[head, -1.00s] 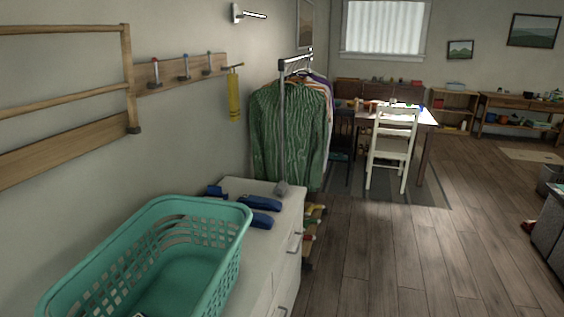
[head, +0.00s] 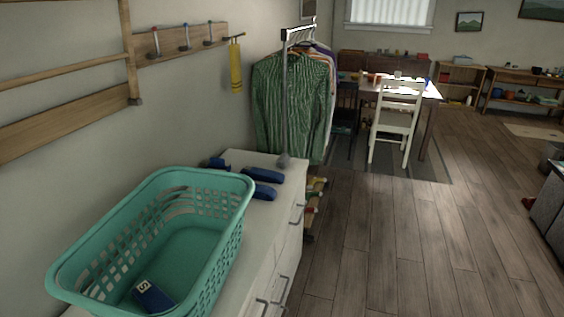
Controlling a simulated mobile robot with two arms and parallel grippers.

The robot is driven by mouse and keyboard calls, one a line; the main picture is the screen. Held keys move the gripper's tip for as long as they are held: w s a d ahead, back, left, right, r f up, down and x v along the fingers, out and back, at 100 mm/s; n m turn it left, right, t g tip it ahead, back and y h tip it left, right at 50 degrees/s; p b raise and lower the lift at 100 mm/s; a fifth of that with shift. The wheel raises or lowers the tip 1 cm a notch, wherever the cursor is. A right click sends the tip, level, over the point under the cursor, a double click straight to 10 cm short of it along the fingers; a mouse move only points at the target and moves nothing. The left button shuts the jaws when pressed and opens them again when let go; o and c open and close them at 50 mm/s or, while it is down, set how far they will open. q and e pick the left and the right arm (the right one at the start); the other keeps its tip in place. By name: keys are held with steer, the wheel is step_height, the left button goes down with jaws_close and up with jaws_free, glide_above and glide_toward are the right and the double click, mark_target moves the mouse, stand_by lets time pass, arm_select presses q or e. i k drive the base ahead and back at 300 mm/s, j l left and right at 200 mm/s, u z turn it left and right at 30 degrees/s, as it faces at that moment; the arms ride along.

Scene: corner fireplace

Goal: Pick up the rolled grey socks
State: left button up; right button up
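A teal laundry basket (head: 236,217) stands on the near part of the dresser. A dark blue item with a white label (head: 152,297) lies on its floor. Neither gripper is in view.
A clothes rack with a green striped shirt (head: 290,105) stands just beyond the dresser. A wooden drying frame (head: 128,50) and a peg rail (head: 180,42) are on the left wall. A white chair (head: 396,120) stands by a table.

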mark_target(283, 160)
steer(key=i+l+u, duration=0.1)
steer(key=i+l, duration=1.1)
